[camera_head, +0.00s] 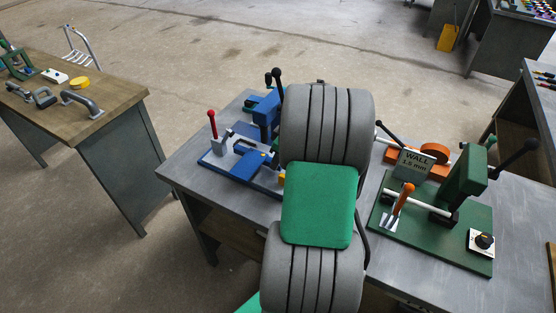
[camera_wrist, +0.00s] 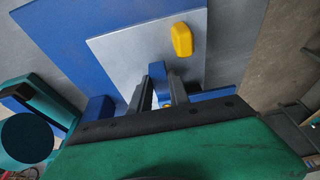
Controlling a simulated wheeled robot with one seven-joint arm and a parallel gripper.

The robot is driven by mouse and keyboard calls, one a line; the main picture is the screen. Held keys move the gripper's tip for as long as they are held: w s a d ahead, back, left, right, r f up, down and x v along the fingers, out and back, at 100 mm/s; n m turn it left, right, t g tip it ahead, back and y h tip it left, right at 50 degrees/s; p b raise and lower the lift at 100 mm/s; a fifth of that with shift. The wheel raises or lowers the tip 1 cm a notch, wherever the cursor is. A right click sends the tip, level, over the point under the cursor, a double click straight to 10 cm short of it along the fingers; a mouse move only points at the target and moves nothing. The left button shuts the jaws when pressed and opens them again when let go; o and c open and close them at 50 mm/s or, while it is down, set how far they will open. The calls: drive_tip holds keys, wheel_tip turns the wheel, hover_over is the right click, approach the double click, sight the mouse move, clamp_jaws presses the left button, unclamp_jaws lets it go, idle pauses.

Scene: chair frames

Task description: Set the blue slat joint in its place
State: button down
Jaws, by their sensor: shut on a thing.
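My gripper (camera_wrist: 160,88) shows in the wrist view with its two dark fingers shut on a small blue piece, which I take to be the blue slat joint (camera_wrist: 160,71). The piece is over or against a light grey plate (camera_wrist: 120,50) on a blue base (camera_wrist: 58,45); I cannot tell whether they touch. A yellow knob (camera_wrist: 181,39) is just beyond it to the right. In the head view this is the blue fixture (camera_head: 235,165) on the grey bench, left of my arm. My arm hides the gripper and the joint there.
A red-knobbed lever (camera_head: 212,123) and a black-knobbed lever (camera_head: 277,87) rise from the blue fixture. A green fixture (camera_head: 470,238) with an orange-handled tool (camera_head: 403,197) and a "WALL 1.6 mm" sign (camera_head: 414,165) stands right of my arm. A wooden bench (camera_head: 110,90) is at far left.

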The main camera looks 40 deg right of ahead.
drive_tip(key=shift+d, duration=0.15)
drive_tip(key=shift+w+d, duration=0.25)
drive_tip(key=shift+d, duration=0.4)
drive_tip(key=shift+w+d, duration=0.3)
drive_tip(key=shift+d, duration=0.4)
drive_tip(key=shift+w+d, duration=0.25)
drive_tip(key=shift+d, duration=0.4)
drive_tip(key=shift+w, duration=0.1)
drive_tip(key=shift+w+a, duration=0.35)
drive_tip(key=shift+w, duration=0.45)
drive_tip(key=shift+f, duration=0.1)
drive_tip(key=shift+f+b, duration=0.6)
drive_tip(key=shift+b, duration=0.05)
drive_tip(key=c, duration=1.1)
unclamp_jaws()
drive_tip(key=shift+c, duration=0.2)
drive_tip(key=shift+o, duration=0.3)
